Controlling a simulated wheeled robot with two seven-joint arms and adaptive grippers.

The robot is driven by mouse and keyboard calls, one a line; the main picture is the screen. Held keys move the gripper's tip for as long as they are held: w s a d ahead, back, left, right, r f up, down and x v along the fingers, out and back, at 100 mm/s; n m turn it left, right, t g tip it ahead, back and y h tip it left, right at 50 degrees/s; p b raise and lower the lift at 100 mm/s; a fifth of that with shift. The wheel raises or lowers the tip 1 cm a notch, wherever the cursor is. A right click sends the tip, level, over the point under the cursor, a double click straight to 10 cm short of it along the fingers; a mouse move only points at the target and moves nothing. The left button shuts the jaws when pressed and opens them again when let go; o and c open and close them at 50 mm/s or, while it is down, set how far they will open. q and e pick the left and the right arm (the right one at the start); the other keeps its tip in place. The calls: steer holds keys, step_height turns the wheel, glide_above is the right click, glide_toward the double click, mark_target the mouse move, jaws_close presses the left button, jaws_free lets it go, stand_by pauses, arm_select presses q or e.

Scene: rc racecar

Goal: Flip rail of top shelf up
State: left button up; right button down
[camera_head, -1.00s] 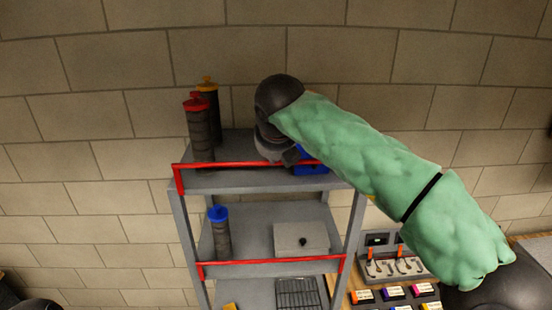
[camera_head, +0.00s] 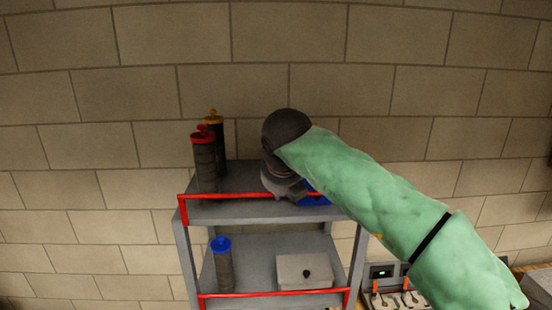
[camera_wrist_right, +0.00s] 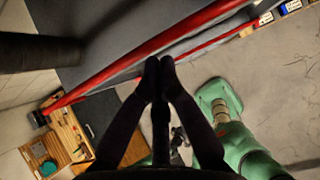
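The top shelf's red rail (camera_head: 240,195) runs along the front of the grey shelf's upper board (camera_head: 240,212). Its bar stands above the board's front edge, joined by a short red leg at the left corner. My right gripper (camera_head: 290,190) is at the right half of this rail, and my green-sleeved arm hides the rail's right end. In the right wrist view my gripper (camera_wrist_right: 160,64) has its two black fingertips together, close beside the red rail (camera_wrist_right: 120,68). I cannot tell whether they touch it; nothing shows between them. My left gripper is not in view.
Canisters with red (camera_head: 205,160) and yellow (camera_head: 214,135) caps stand at the upper board's left. A blue object (camera_head: 316,200) lies near my right gripper. Below are a second red rail (camera_head: 260,295), blue-capped canister (camera_head: 223,268) and grey box (camera_head: 305,272). A brick wall is behind.

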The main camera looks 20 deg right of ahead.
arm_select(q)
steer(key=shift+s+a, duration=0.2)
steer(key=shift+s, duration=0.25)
arm_select(e)
steer(key=w+r, duration=0.3)
steer(key=r, duration=0.6)
steer(key=shift+w+d, duration=0.3)
steer(key=shift+d, duration=0.05)
